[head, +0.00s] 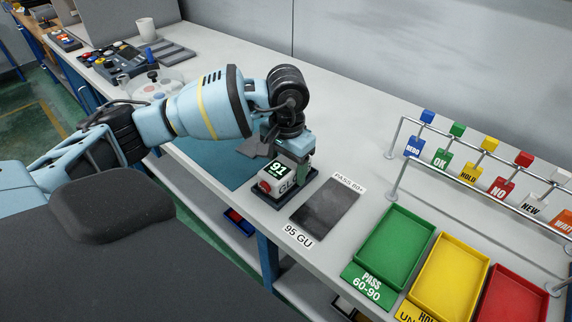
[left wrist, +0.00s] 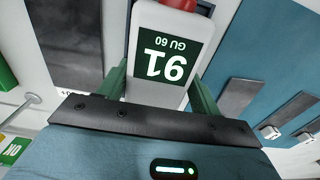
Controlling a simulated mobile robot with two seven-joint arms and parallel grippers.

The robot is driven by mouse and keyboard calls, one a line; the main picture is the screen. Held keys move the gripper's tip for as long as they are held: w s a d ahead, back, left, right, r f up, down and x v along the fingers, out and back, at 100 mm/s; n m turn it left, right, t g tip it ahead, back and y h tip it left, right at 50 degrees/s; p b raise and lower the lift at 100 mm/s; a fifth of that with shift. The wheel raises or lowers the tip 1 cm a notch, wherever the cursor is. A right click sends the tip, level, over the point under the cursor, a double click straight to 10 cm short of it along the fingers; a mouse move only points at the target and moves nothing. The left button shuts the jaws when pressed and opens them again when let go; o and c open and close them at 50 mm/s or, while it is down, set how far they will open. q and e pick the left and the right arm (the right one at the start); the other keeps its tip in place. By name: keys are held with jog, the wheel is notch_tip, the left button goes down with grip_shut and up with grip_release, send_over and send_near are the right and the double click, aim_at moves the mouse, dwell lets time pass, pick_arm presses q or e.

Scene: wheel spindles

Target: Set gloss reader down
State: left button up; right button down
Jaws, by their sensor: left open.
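The gloss reader (head: 280,176) is a small white device with a green display reading 91 and a red button. It appears upright on a dark rectangular base (head: 258,199) on the bench. My left gripper (head: 298,146) is over the reader from above. In the left wrist view, the reader (left wrist: 163,55) lies between the two green fingers of the open gripper (left wrist: 160,88), its display upside down there. Whether a finger touches it, I cannot tell. My right gripper is not in view.
A dark plate (head: 325,207) with 95 GU and PASS labels lies right of the reader. Green (head: 395,248), yellow (head: 450,277) and red (head: 515,299) trays stand farther right, below a rail with coloured tags (head: 468,167).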

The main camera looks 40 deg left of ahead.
aim_at(290, 161)
pick_arm(q)
jog(key=shift+s+d+f, duration=0.2)
jog(key=shift+d+f, duration=0.2)
jog(key=shift+f, duration=0.05)
jog(key=shift+r+p, duration=0.3)
jog(key=shift+r, duration=0.25)
notch_tip(290, 161, up, 13)
jog(key=shift+w+a+f, duration=0.15)
jog(key=shift+w, duration=0.05)
